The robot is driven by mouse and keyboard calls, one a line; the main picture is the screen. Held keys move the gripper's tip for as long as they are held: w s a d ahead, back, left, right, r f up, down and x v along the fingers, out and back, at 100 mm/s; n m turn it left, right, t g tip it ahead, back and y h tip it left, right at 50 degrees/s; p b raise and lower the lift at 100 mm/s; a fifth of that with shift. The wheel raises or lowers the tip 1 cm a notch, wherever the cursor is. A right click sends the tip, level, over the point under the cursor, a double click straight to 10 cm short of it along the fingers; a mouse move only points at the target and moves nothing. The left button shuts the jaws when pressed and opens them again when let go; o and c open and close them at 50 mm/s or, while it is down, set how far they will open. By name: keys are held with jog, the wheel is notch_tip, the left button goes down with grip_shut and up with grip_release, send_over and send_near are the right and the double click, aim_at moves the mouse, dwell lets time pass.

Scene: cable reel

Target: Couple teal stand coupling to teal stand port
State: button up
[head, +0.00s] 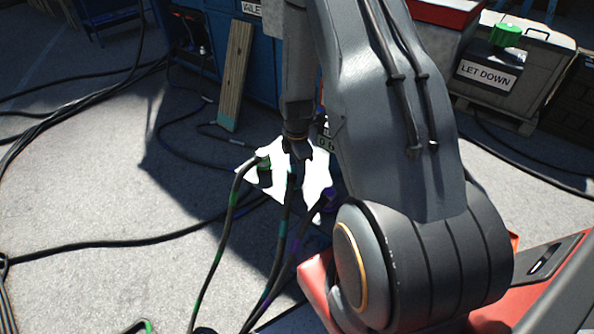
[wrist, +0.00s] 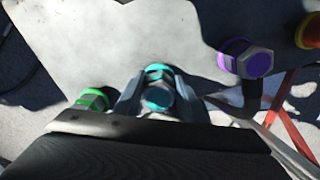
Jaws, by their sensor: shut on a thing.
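In the wrist view my gripper (wrist: 158,94) is shut on the teal stand coupling (wrist: 158,97), with one finger on each side of it. A second teal band (wrist: 157,70) shows just beyond it, in line with it. I cannot tell whether that band is the teal stand port or part of the coupling, or whether the two are joined. In the head view my gripper (head: 296,152) points down over the bright white stand (head: 318,172). A dark cable with teal marks (head: 283,228) hangs below the gripper. The port itself is hidden there.
A green coupling (wrist: 93,99) sits close left of my gripper, a purple one (wrist: 254,64) to its right, and a red-yellow fitting (wrist: 309,32) at the far right. Cables cross the floor. A wooden plank (head: 236,75) leans on a blue cabinet (head: 262,62) behind.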

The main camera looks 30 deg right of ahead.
jog(key=shift+f, duration=0.35)
jog(key=o, duration=1.4)
jog(key=shift+c, duration=0.2)
jog(key=shift+r, duration=0.1)
jog(key=shift+r+b, duration=0.75)
jog(key=shift+r, duration=3.05)
